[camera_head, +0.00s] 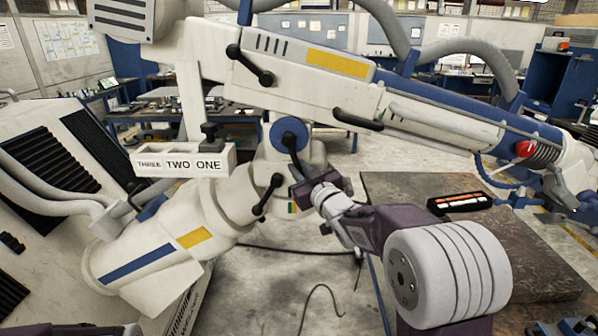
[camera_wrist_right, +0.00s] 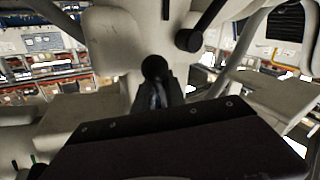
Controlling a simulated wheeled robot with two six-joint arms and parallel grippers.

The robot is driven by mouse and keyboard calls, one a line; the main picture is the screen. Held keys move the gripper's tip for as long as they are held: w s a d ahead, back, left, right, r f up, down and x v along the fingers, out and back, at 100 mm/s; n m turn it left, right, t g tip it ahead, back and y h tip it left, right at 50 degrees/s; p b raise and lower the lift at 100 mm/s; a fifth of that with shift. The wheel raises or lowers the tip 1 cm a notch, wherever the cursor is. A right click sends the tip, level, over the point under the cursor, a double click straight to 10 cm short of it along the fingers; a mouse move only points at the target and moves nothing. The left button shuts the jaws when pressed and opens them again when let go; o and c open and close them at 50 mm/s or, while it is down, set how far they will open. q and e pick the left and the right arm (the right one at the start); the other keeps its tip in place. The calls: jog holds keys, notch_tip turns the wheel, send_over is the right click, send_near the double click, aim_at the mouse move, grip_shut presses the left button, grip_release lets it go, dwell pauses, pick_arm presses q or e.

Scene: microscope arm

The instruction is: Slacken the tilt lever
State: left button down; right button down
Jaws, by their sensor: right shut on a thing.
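The microscope arm (camera_head: 225,60) is white with blue and yellow bands and fills the upper view. A black lever (camera_head: 291,150) hangs down from a blue hub at its central joint; I take it as the tilt lever. My right gripper (camera_head: 311,188) comes in from the lower right and is shut on the lower end of this lever. In the right wrist view the lever's round black knob (camera_wrist_right: 154,67) shows just beyond the dark gripper body; the jaws' contact is partly hidden. My left gripper is not in view.
Other black levers stand close by: one above (camera_head: 250,65), one below left (camera_head: 268,195) and one to the right (camera_head: 358,120). A white block marked THREE TWO ONE (camera_head: 184,162) is at the left. A dark-topped table (camera_head: 530,240) with a small black tray (camera_head: 459,202) is at the right.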

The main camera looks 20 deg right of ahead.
jog(key=shift+d+f, duration=0.1)
jog(key=shift+f, duration=0.55)
jog(key=d+n+p, duration=0.1)
jog(key=r+n+g+p, duration=0.1)
jog(key=p, duration=0.1)
jog(key=shift+s+d+r+n+g+h, duration=0.3)
jog(key=shift+d, duration=0.05)
jog(key=d+r+n+g+h+p, duration=0.3)
jog(key=r+n+p, duration=0.2)
jog(key=n+p, duration=0.1)
jog(key=shift+s+p, duration=0.3)
jog(key=shift+s, duration=0.15)
jog(key=shift+d+r, duration=0.1)
